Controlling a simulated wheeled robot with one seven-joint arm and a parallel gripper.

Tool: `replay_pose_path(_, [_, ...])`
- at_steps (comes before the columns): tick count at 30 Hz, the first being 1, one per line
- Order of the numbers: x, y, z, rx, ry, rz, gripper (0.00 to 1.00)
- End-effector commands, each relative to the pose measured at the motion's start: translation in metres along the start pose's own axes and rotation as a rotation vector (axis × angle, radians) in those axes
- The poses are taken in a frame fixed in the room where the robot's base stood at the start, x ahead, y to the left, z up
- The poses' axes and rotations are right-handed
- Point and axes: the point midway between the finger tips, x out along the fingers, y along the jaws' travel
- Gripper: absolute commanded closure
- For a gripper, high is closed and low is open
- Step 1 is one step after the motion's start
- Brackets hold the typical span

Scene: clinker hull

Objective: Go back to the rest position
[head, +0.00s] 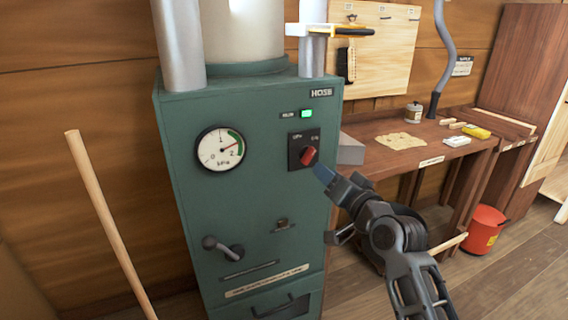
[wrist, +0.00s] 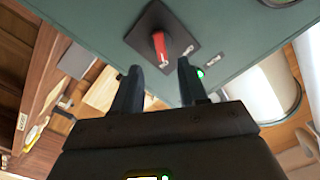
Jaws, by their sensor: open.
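My gripper (head: 325,174) is in front of the green cabinet (head: 190,122), just right of and below the red knob (head: 309,156). In the wrist view the two fingers of my gripper (wrist: 160,90) are spread, with nothing between them. The red knob (wrist: 160,46) on its dark square plate stands beyond the fingertips, apart from them as far as I can tell. A green lamp (head: 307,114) is lit above the knob.
A wooden workbench (head: 405,160) with a tin (head: 414,112), a cloth and small blocks stands at the right. A red bucket (head: 484,230) is on the floor below it. A wooden pole (head: 108,222) leans at the left. A black lever (head: 222,246) juts from the cabinet.

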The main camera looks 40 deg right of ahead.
Motion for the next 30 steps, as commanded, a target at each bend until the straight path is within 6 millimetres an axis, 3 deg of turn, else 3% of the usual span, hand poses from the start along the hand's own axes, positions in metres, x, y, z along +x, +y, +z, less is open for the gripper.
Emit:
replay_pose_path(7, [-0.001,0.0,0.002,-0.002,-0.002,0.001,0.57])
replay_pose_path(11, [-0.018,0.003,0.021,-0.027,-0.019,0.009,0.57])
replay_pose_path(14, [-0.045,0.005,0.049,-0.069,-0.045,0.018,0.57])
replay_pose_path(21, [-0.133,0.006,0.109,-0.205,-0.115,0.023,0.57])
replay_pose_path(30, [-0.249,-0.005,0.148,-0.376,-0.202,-0.014,0.57])
